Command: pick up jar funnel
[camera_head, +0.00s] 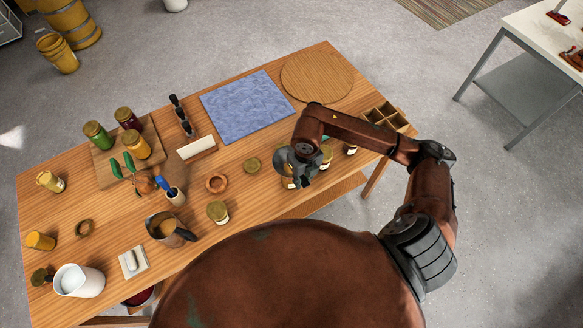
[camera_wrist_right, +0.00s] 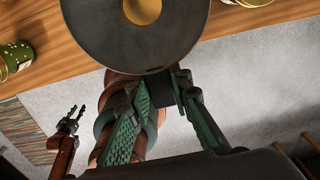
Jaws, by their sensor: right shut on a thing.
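The jar funnel (camera_wrist_right: 95,35) is a dark grey round piece with a hole in its middle, at the top of the right wrist view. Wood shows through the hole. My right gripper (camera_wrist_right: 163,92) is shut on its near edge. In the head view the right gripper (camera_head: 301,174) is over the right part of the table, and a grey edge of the funnel (camera_head: 282,156) shows beside it. The arm hides much of the funnel there. My left gripper (camera_wrist_right: 71,118) shows small at the left of the wrist view, apart from everything, its fingers spread.
Lidded jars (camera_head: 326,154) stand close to the right gripper. A wooden divided box (camera_head: 385,117) is at the table's right end. A blue mat (camera_head: 245,105) and a round board (camera_head: 317,77) lie behind. Jars, a pitcher (camera_head: 170,230) and a white jug (camera_head: 79,281) fill the left.

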